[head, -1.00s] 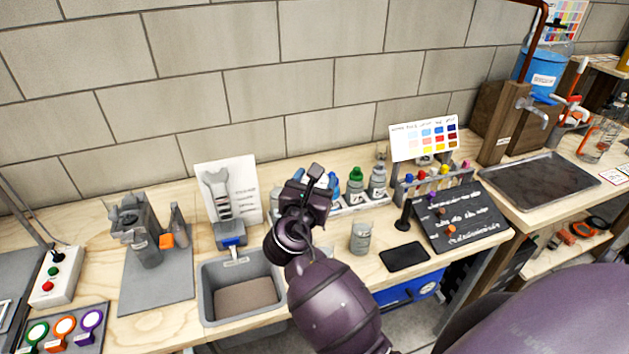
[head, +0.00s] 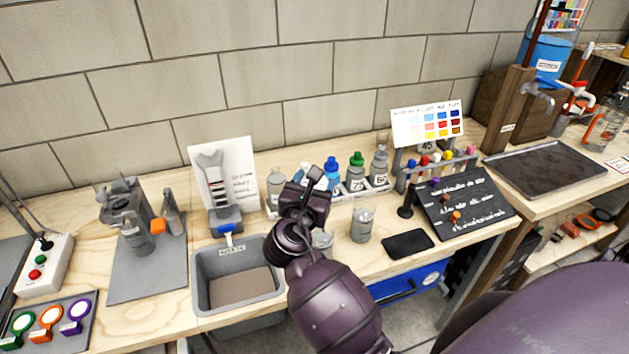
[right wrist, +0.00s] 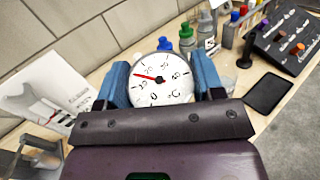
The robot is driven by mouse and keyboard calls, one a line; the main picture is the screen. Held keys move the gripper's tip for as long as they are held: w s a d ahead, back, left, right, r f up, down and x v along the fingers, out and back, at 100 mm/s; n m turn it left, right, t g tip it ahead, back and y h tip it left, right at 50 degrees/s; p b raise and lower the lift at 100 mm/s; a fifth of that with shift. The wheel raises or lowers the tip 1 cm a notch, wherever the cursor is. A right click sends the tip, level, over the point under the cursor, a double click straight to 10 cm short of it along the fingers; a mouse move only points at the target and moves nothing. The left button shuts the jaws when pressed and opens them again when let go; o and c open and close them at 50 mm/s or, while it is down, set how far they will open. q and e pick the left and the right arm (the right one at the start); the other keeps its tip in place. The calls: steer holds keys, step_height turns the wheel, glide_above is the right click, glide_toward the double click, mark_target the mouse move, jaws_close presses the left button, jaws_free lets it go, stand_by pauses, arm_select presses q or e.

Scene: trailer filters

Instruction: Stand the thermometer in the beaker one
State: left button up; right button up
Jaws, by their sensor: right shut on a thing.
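My right gripper (right wrist: 163,85) is shut on the thermometer, whose round white dial (right wrist: 161,80) with a red needle sits between the blue fingers in the right wrist view. In the head view the right gripper (head: 314,178) is above the bench, in front of the bottle row. The thermometer's stem is hidden there. A clear beaker (head: 361,225) stands on the bench to the right of the gripper. Another clear vessel (head: 322,241) shows partly behind my right wrist. I cannot read which is beaker one. My left gripper is not in view.
Capped bottles (head: 356,172) stand in a tray behind the gripper. A grey sink-like bin (head: 204,290) is at left. A black flat pad (head: 408,244) and a dark sloped board (head: 465,215) lie to the right. Bare wood shows between bin and pad.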

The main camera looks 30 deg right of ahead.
steer(key=shift+f+b, duration=0.55)
steer(key=shift+f, duration=0.95)
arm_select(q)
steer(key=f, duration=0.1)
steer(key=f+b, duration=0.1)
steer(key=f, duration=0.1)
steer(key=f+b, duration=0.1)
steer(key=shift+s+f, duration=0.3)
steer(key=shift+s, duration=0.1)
arm_select(e)
step_height(320, 180, down, 5)
steer(key=shift+f, duration=0.1)
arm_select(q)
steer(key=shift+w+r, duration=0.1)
arm_select(e)
steer(key=o, duration=1)
steer(key=shift+s, duration=0.1)
